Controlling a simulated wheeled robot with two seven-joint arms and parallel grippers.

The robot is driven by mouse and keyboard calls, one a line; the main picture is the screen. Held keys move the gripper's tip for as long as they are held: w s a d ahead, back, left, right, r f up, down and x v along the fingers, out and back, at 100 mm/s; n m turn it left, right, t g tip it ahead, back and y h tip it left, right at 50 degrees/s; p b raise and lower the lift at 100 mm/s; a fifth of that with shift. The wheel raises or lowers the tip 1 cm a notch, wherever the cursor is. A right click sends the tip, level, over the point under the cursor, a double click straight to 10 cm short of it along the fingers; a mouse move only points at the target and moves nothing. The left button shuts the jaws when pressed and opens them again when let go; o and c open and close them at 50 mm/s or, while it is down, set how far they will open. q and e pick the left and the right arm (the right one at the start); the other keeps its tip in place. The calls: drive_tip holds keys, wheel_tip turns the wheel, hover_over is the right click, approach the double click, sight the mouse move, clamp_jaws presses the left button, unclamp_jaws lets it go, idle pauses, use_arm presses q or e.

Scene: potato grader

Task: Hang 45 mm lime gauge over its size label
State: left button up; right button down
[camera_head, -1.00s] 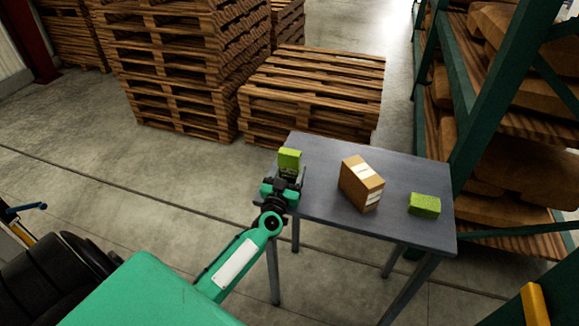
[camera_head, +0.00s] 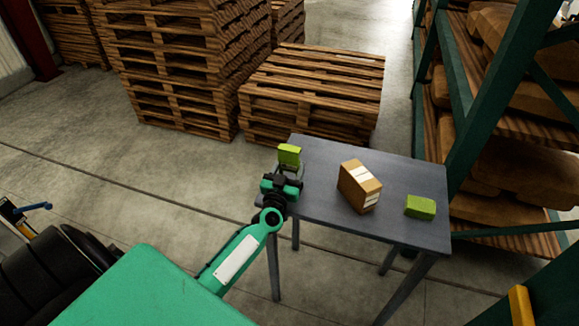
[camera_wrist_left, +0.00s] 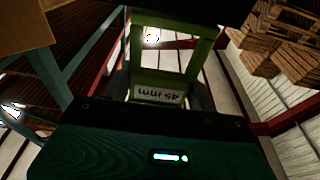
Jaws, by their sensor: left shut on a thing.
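My left gripper (camera_head: 287,173) is shut on the lime gauge (camera_head: 289,155) at the table's far left corner. In the left wrist view the gauge (camera_wrist_left: 165,78) is a green frame with a square opening. The fingers are mostly in shadow there. The gauge appears above the tabletop; its exact height is unclear. I cannot make out a matching size label or hanging place. My right gripper is out of view.
A grey table (camera_head: 325,158) carries a brown carton (camera_head: 356,187) with white labels and a lime block (camera_head: 420,207) on the right. Pallets (camera_head: 315,90) stand behind. A green rack (camera_head: 487,105) rises close to the table's right side. Tabletop left of the carton is clear.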

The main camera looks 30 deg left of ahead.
use_arm(q)
wheel_tip(320, 180, up, 2)
drive_tip(key=shift+w+r+p, duration=0.1)
drive_tip(key=shift+w+p, duration=0.05)
drive_tip(key=shift+p, duration=0.5)
drive_tip(key=shift+w, duration=0.1)
drive_tip(key=r+p+v, duration=0.2)
drive_tip(key=p+v, duration=0.2)
drive_tip(key=v, duration=0.8)
drive_tip(key=shift+f, duration=0.2)
drive_tip(key=shift+d, duration=0.2)
